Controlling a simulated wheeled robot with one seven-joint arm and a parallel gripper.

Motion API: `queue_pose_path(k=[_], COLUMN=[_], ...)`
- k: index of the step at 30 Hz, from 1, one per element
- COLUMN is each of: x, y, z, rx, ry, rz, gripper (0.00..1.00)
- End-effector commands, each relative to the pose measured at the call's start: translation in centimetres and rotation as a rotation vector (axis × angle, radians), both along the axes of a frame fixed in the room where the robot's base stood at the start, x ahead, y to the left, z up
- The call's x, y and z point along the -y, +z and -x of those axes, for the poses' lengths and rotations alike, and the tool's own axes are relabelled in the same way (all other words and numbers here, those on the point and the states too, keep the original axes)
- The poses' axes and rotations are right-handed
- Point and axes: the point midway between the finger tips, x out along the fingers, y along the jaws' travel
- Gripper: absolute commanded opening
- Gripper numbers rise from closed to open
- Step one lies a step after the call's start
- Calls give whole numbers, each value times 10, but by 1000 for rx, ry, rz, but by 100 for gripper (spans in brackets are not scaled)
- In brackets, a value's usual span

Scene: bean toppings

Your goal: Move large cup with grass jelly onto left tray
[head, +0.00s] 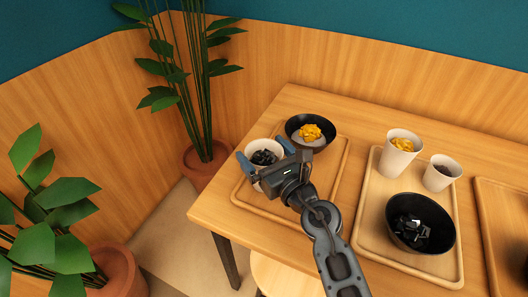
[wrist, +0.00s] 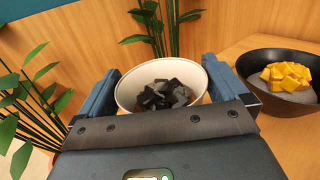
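The large white cup with dark grass jelly cubes (head: 256,147) is at the left part of the left tray (head: 285,215). It also shows upright in the wrist view (wrist: 128,98). My gripper (head: 266,156) has one blue-grey finger on each side of the cup, and both fingers appear to touch its wall. My gripper also frames the cup in the wrist view (wrist: 165,90). The cup's base is partly hidden by my gripper, so I cannot tell whether it rests on the tray or hangs just above it.
A black bowl with yellow topping (head: 294,124) stands on the left tray, close right of the cup. The middle tray (head: 373,225) holds a tall white cup (head: 394,160), a smaller cup (head: 436,180) and a black bowl (head: 402,238). Potted plants stand left of the table.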

Motion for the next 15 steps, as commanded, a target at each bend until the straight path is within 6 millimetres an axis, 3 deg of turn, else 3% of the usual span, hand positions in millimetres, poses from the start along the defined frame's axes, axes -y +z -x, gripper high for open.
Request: queue_pose_path(k=[7, 15], x=[1, 30], y=[4, 2], z=[2, 41], rx=[-1, -2], ry=[0, -2], rz=[1, 2], gripper=[100, 100])
